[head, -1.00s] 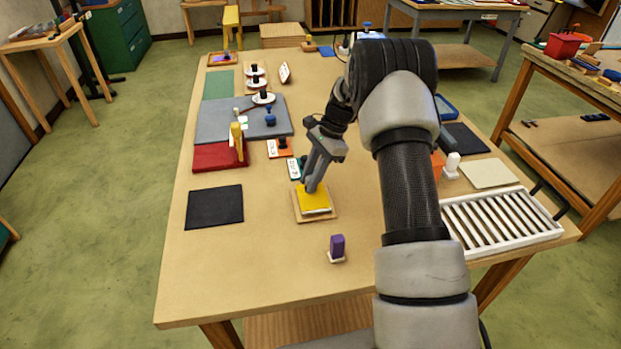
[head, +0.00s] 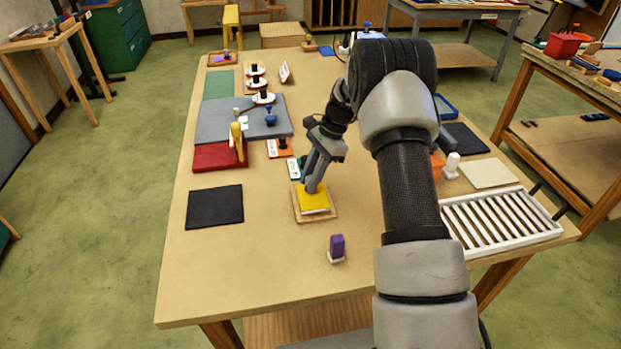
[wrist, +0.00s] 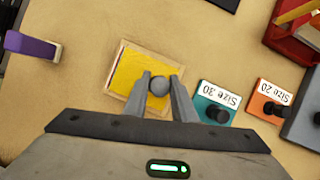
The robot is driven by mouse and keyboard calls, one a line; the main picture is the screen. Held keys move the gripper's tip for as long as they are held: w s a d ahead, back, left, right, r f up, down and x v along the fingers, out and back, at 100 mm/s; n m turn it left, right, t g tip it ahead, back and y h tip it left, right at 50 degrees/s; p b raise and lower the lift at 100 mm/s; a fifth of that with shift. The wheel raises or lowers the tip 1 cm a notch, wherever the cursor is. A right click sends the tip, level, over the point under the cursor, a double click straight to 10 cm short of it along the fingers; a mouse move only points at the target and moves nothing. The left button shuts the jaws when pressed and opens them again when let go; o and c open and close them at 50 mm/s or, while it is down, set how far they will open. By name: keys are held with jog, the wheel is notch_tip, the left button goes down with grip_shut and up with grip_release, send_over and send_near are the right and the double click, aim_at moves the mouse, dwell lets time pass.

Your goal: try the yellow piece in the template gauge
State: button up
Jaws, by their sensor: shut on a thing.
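The yellow piece (head: 314,199) lies flat in the square wooden template gauge (head: 299,216) on the table. In the wrist view the yellow piece (wrist: 139,75) fills most of the inside of the gauge's wooden frame (wrist: 121,57), with a pale strip along an edge. My gripper (wrist: 159,98) is over the piece, its fingers shut on a small grey knob (wrist: 158,85) on the piece. In the head view my gripper (head: 311,188) reaches down to the piece from the far side. The fingers hide part of the piece and the gauge's near edge in the wrist view.
A purple-topped block (head: 337,246) stands in front of the gauge. A teal "Size 30" block (wrist: 213,103) and an orange "Size 20" block (wrist: 269,101) are beside it. A black mat (head: 214,207) lies left, a white slatted rack (head: 500,222) right.

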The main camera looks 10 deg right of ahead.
jog(key=shift+f+b, duration=0.4)
jog(key=shift+f, duration=0.35)
jog(key=shift+r, duration=0.15)
jog(key=shift+r+p, duration=0.3)
jog(key=shift+f, duration=0.3)
dwell(2.1)
jog(key=shift+r, duration=0.3)
dwell(0.5)
jog(key=shift+f, duration=0.45)
dwell(1.1)
jog(key=shift+r, duration=0.15)
